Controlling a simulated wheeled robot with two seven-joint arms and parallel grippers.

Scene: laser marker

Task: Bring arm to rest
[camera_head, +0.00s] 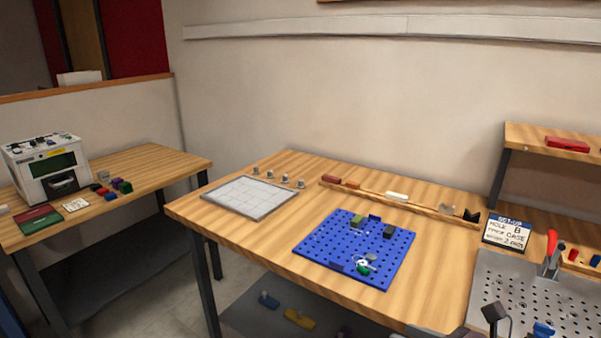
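My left gripper is not in view. At the bottom right edge, dark grey parts (494,314) stick up in front of the perforated metal plate; they look like part of my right gripper or arm. Most of it is cut off by the frame, so its opening and anything held cannot be seen. A blue pegboard (335,262) lies on the middle table with several small parts on it, including a green and silver piece (364,267) near its front edge.
The middle table (270,232) also holds a grey tiled tray (250,197), several small metal knobs, and a wooden rail (430,208). Right are a sign (507,233), a red-handled clamp (551,246) and a perforated plate (520,285). A white machine (45,165) stands on the left table.

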